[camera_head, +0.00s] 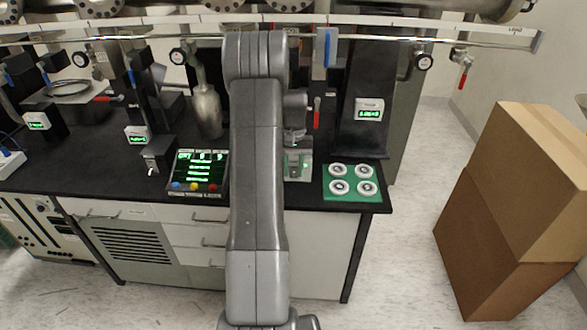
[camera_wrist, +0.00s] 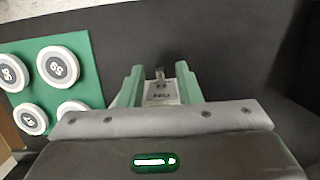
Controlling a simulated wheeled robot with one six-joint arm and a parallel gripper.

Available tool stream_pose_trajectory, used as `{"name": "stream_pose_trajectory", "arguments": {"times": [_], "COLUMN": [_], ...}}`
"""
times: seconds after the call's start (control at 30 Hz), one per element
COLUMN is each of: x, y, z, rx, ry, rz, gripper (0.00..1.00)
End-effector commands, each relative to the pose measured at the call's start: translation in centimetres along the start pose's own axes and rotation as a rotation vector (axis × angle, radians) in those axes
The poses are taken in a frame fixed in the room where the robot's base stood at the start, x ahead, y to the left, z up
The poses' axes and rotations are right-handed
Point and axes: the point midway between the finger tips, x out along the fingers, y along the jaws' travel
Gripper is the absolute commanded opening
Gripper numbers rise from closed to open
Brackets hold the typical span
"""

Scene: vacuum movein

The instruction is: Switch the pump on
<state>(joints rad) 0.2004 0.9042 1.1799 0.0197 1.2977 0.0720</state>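A small switch plate (camera_wrist: 161,93) with an upside-down "ON" label lies on the black bench top in the wrist view. A short metal toggle lever (camera_wrist: 159,73) stands at its far edge. My gripper (camera_wrist: 159,69) is open, with one greenish finger on each side of the lever and plate. I cannot tell whether the fingers touch the lever. In the head view my gripper (camera_head: 298,168) hangs over the right part of the bench and hides the plate. Whether the switch is on or off cannot be told.
A green mat (camera_head: 352,195) with several round white discs lies right of my gripper. A control panel (camera_head: 198,172) with coloured buttons and a small box with a lever (camera_head: 158,160) stand to the left. A metal rail (camera_head: 400,40) crosses above. Cardboard boxes (camera_head: 500,230) stand on the right floor.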

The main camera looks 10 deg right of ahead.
Motion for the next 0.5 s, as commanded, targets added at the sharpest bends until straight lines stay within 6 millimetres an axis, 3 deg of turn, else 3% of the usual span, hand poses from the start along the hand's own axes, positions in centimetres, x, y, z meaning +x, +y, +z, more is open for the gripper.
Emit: {"name": "stream_pose_trajectory", "arguments": {"times": [0.27, 0.5], "x": [-0.7, -5.1], "y": [0.0, 0.0], "z": [-0.1, -0.1], "rx": [0.000, 0.000], "ry": [0.003, 0.006], "rz": [0.000, -0.001], "gripper": [0.31, 0.31]}}
